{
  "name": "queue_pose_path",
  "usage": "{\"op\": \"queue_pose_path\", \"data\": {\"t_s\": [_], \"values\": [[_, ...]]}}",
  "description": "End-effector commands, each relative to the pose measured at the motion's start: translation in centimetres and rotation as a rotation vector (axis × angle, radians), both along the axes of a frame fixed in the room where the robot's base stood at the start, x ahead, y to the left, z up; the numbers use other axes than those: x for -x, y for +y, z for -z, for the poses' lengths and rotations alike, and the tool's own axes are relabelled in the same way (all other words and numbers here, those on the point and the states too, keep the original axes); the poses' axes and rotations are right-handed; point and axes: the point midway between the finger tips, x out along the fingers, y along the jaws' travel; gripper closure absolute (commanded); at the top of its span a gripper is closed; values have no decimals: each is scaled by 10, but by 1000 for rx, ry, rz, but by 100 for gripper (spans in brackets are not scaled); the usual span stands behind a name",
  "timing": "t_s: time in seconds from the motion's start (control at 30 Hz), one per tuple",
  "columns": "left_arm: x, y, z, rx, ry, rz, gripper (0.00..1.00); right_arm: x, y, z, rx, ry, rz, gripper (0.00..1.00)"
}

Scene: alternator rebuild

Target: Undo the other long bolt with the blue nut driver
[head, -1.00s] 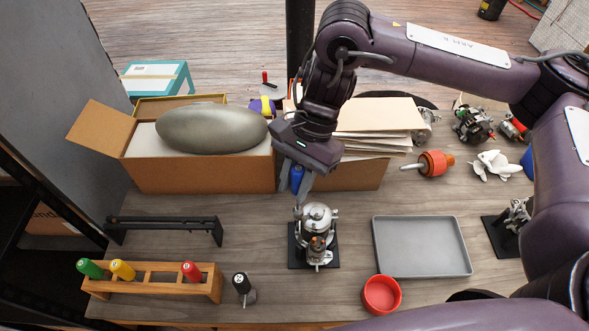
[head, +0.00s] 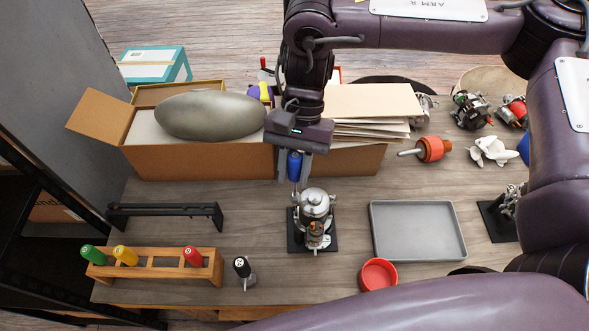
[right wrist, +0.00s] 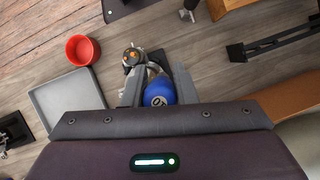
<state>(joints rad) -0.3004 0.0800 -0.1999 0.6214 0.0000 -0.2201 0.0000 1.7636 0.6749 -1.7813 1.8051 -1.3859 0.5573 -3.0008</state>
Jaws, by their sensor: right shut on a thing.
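My right gripper (head: 295,170) is shut on the blue nut driver (head: 294,166), which hangs upright with its shaft pointing down. The driver is just behind and above the alternator (head: 315,205), which stands on a black fixture plate (head: 329,239). In the right wrist view the blue handle (right wrist: 159,93) sits between the two fingers, and the alternator (right wrist: 134,55) is partly hidden behind them. Whether the driver's tip touches a bolt cannot be told. I cannot make out the long bolts. My left gripper does not show.
A grey tray (head: 418,255) and a red bowl (head: 378,274) stand right of the alternator. A black bracket (head: 165,210) lies behind. Cardboard boxes (head: 200,162) line the back.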

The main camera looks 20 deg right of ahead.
Motion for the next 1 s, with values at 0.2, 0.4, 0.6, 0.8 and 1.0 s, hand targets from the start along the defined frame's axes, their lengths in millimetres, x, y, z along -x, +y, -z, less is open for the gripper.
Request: {"op": "queue_pose_path", "data": {"t_s": [0.2, 0.4, 0.6, 0.8, 1.0], "values": [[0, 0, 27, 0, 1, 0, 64, -1, -3, 4, 5, -4, -46, 97], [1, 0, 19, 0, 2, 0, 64, 1, 1, -1, 3, -3, -117, 97], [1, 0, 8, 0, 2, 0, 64, 1, -4, -6, 9, 0, -194, 97], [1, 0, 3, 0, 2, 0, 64, 2, -5, -2, 4, 3, -256, 97], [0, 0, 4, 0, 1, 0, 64, 2, -5, 0, 2, 3, -256, 97]]}}
